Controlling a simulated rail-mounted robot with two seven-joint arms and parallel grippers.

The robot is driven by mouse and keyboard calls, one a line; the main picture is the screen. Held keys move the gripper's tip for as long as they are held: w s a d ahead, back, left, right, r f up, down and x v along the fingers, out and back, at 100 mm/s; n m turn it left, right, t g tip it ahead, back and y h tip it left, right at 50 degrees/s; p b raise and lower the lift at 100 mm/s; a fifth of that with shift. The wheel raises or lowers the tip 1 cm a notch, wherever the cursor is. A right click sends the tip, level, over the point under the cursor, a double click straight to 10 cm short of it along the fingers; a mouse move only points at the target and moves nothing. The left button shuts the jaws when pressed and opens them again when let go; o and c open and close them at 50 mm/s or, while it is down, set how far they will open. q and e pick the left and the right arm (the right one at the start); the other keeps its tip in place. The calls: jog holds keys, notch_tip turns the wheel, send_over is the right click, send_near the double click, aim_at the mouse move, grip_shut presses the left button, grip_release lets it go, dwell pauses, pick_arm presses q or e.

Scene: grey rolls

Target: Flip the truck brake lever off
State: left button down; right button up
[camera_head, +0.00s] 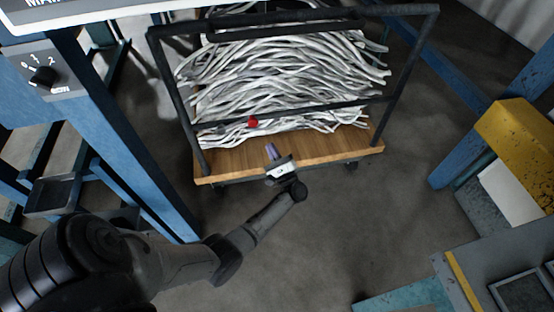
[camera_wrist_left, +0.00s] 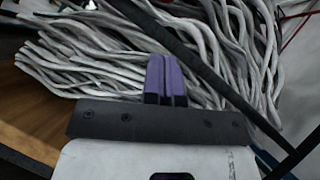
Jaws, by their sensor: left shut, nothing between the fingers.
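The truck (camera_head: 290,155) is a cart with a wooden deck and a black tube frame, loaded with grey-white rolls. A red knob (camera_head: 252,123) shows at its near lower bar, left of the middle; it may be the brake lever's end, but no lever shaft is clear. My left gripper (camera_head: 271,151) is over the deck's near edge, below and slightly right of the knob and apart from it in the picture. Its purple fingers (camera_wrist_left: 165,80) are shut and empty in the left wrist view, in front of the rolls and a black bar. My right gripper is out of view.
The grey-white rolls (camera_head: 285,75) lie heaped behind the bar. A blue post with a dial panel (camera_head: 45,77) stands at the left. A yellow block (camera_head: 515,135) and blue frame are at the right. Grey floor (camera_head: 320,235) is open in front of the truck.

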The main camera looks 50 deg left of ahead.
pick_arm(q)
jog(key=s+a+r, duration=0.1)
jog(key=a+r, duration=0.3)
jog(key=r, duration=0.1)
jog(key=shift+s, duration=0.15)
jog(key=shift+a+r, duration=0.1)
jog(key=shift+s, duration=0.1)
dwell(0.3)
